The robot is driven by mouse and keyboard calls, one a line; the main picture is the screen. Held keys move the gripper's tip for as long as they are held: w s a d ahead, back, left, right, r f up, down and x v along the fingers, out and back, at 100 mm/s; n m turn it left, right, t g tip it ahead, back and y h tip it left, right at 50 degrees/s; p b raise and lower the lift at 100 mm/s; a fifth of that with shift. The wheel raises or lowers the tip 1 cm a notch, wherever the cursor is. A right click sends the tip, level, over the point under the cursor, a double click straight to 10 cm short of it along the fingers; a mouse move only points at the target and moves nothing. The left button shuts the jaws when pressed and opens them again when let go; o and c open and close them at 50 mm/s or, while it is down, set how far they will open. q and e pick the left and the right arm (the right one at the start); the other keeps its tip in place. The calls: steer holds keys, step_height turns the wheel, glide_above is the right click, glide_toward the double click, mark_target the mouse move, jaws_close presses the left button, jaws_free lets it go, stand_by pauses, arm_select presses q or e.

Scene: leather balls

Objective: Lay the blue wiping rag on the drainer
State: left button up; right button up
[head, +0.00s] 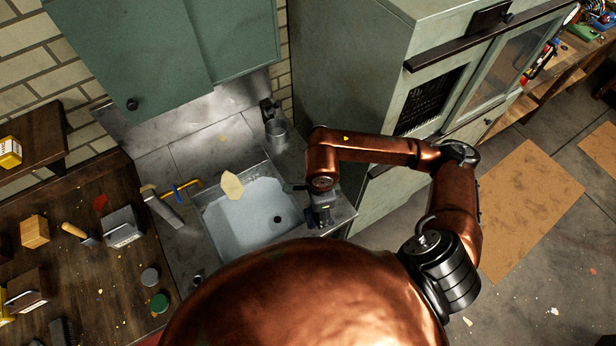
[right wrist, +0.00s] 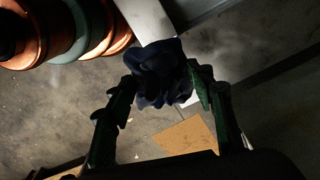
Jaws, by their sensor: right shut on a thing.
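My right gripper (head: 318,220) is beside the right edge of the sink (head: 245,222) in the head view. In the right wrist view its two fingers (right wrist: 160,85) are shut on the crumpled dark blue rag (right wrist: 162,72). The rag hangs bunched between the fingertips, with floor showing below it. In the head view only a small dark blue bit of the rag (head: 312,218) shows under the gripper. The grey counter surface (head: 200,150) lies behind and left of the basin; I cannot tell which part is the drainer. My left gripper is out of view.
A pale flat piece (head: 232,186) shows at the basin's back left. A tall green cabinet (head: 350,80) stands close behind my right arm. A cluttered wooden bench (head: 85,265) is at left.

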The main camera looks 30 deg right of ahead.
steer(key=shift+s+m, duration=0.2)
steer(key=shift+m, duration=0.5)
steer(key=w+d+f+p, duration=0.1)
steer(key=w+d+f, duration=0.1)
steer(key=w+f, duration=0.1)
steer(key=w+d+f+p, duration=0.1)
steer(key=w+d+f, duration=0.1)
steer(key=w+f, duration=0.1)
steer(key=w+d+f+p, duration=0.1)
steer(key=w+d+f, duration=0.1)
steer(key=w, duration=0.3)
steer(key=shift+w+d+f, duration=0.15)
steer(key=shift+f, duration=0.3)
steer(key=shift+w+d+f, duration=0.2)
steer(key=shift+w+f, duration=0.15)
steer(key=shift+f, duration=0.15)
step_height(320, 180, down, 2)
steer(key=shift+f+p, duration=0.1)
steer(key=shift+p, duration=0.75)
steer(key=shift+f, duration=0.45)
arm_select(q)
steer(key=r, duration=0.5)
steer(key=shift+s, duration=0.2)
arm_select(e)
steer(key=shift+w+f, duration=0.1)
